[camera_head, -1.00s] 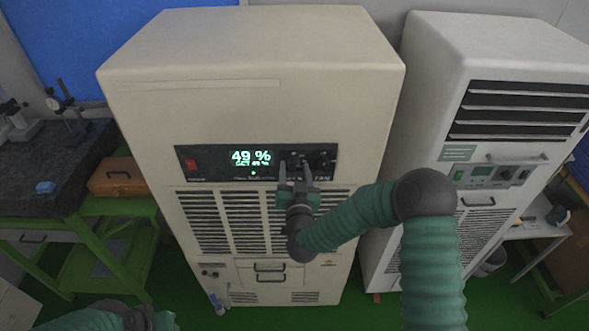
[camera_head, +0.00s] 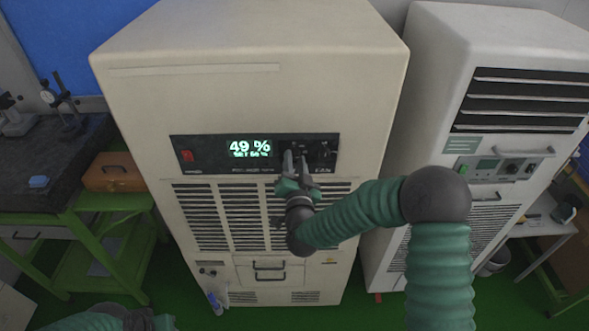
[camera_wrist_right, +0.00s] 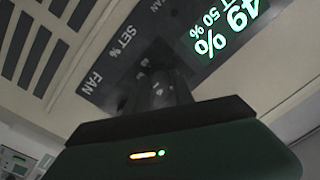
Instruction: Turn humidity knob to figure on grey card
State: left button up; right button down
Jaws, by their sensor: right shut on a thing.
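The beige cabinet's black control panel (camera_head: 215,160) has a green display (camera_head: 250,148) reading 49 % with a smaller line below. In the right wrist view this display (camera_wrist_right: 222,28) shows a SET line of 50 %. My right gripper (camera_head: 293,163) is at the panel just right of the display, shut on the humidity knob by the SET % label; its fingers mostly hide the knob. The fingers also show in the right wrist view (camera_wrist_right: 160,82). My left gripper (camera_head: 138,318) is partly in view at the bottom left edge, its jaws unclear. I cannot make out a grey card.
The fan knob (camera_head: 325,151) sits close right of my right gripper. A red switch (camera_head: 187,156) is at the panel's left end. A second cabinet (camera_head: 430,90) stands to the right. A green-framed bench with an orange box (camera_head: 113,172) is on the left.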

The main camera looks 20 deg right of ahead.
jog(key=c, duration=1.1)
grip_release()
jog(key=p+v, duration=0.8)
jog(key=v, duration=0.8)
jog(key=shift+s+f, duration=0.15)
jog(key=shift+s, duration=0.2)
jog(key=shift+a, duration=0.1)
